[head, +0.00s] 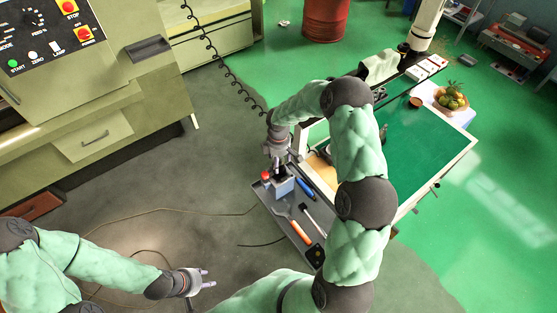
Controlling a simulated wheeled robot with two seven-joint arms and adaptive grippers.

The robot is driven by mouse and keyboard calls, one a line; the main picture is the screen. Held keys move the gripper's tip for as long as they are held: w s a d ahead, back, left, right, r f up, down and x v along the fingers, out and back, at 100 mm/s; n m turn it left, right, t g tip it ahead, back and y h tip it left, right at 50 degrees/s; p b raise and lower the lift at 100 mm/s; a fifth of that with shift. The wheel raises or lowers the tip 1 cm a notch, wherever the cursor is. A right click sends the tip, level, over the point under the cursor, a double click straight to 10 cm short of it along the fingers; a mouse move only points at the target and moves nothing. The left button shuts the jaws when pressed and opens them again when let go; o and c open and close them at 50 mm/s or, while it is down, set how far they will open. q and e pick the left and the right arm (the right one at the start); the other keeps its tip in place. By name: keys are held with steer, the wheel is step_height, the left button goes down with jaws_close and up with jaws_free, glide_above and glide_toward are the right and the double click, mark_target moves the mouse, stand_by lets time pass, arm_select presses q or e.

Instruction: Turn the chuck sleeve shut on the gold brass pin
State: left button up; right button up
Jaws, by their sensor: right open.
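A small grey-blue block (282,188) with a dark upright part (281,172) on top stands at the far end of the cart's tray. The dark part may be the chuck; I cannot make out its sleeve or the gold brass pin at this size. My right gripper (279,163) points down just above it and is open. Whether its fingers surround or touch the dark part cannot be told. My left gripper (208,278) is low at the left, away from the cart, with its fingers apart and nothing between them.
The grey tray (273,214) also holds a red-topped item (265,176), a blue-handled tool (305,188), an orange-handled tool (299,232) and other tools. A green-topped table (425,140) stands to the right. A beige machine (90,90) is at left. Cables cross the open floor.

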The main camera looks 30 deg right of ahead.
steer(key=shift+f, duration=0.2)
steer(key=c, duration=1.2)
steer(key=shift+o, duration=0.2)
